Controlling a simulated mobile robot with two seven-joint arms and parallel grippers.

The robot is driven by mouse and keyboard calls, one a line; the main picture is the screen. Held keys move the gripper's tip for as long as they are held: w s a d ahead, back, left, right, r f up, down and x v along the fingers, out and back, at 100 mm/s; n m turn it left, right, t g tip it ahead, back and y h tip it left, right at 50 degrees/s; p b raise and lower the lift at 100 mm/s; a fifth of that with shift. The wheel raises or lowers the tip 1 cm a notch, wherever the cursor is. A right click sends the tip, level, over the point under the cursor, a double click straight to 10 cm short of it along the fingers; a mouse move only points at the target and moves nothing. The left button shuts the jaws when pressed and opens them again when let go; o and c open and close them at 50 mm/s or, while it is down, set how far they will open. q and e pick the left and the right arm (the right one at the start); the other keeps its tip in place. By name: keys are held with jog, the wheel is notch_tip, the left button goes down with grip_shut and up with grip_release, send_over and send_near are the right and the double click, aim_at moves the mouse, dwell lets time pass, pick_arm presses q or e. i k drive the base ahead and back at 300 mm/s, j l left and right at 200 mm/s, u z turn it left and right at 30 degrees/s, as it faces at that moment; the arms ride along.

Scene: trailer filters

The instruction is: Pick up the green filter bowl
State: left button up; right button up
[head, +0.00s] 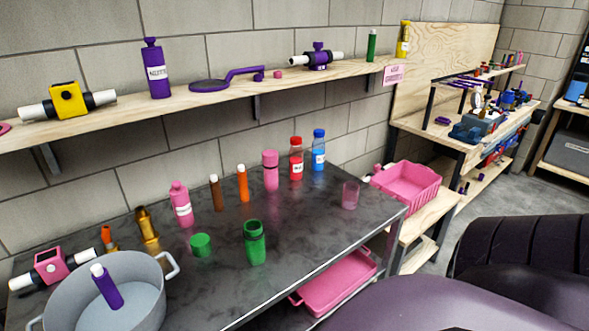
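The green filter bowl (255,246) appears to be the green, open-topped cup standing upright on the dark metal table, near its front edge. A short round green piece (201,246), like a cap, lies to its left, apart from it. Nothing touches the bowl and its whole front side shows. Neither of my grippers can be made out in the head view.
Behind the bowl stand a pink bottle (181,205), an orange tube (243,185), a red bottle (296,160) and a blue bottle (319,152). A grey pot (150,285) is at the front left. A shelf (215,100) hangs above. Table (310,235) right of the bowl is clear.

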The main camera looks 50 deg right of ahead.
aim_at(253, 233)
jog(key=z, duration=1.35)
